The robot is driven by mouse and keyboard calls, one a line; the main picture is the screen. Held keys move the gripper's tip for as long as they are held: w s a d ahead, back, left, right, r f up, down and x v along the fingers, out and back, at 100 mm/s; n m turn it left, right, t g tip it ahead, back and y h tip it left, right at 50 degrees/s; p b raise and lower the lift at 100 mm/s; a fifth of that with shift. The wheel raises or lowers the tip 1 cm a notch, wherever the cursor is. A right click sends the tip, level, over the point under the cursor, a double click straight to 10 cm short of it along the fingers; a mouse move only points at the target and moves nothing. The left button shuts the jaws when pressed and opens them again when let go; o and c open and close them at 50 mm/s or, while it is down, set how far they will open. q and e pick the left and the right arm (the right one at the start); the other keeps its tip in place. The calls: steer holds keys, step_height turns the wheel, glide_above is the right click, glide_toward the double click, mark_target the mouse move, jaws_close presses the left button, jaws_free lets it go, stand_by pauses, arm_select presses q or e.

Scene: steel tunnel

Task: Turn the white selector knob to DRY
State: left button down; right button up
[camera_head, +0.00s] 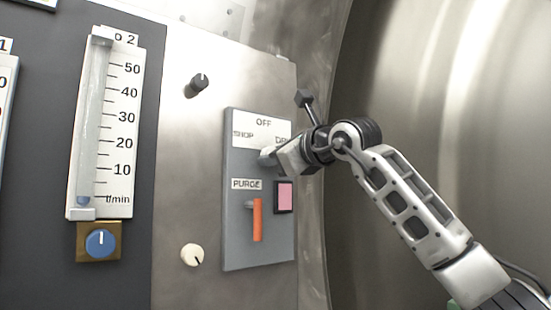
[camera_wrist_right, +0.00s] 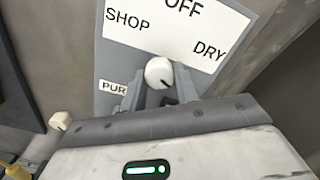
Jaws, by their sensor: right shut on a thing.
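The white selector knob (camera_wrist_right: 159,72) sits below the SHOP, OFF and DRY label plate (camera_wrist_right: 150,42) in the right wrist view. A short dark mark shows on the lower right of its face. My right gripper (camera_wrist_right: 160,92) is shut on the knob, with one finger on each side of it. In the head view the knob (camera_head: 266,156) is at the left end of my right gripper (camera_head: 278,157), which reaches the grey panel from the right and covers part of the DRY lettering. My left gripper is not in view.
Below on the panel (camera_head: 237,250) are the PURGE label, an orange lever (camera_head: 257,220) and a pink button (camera_head: 285,197). A cream knob (camera_head: 191,255) and a dark knob (camera_head: 198,85) sit left of it. A flow meter with a blue knob (camera_head: 101,242) is further left.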

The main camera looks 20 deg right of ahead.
steer(key=shift+f+m, duration=0.15)
steer(key=shift+m, duration=0.45)
steer(key=o, duration=1)
steer(key=shift+c, duration=0.2)
steer(key=shift+s, duration=0.1)
steer(key=b+v, duration=0.3)
steer(key=v, duration=1.2)
steer(key=shift+s+d, duration=0.2)
steer(key=shift+s, duration=0.15)
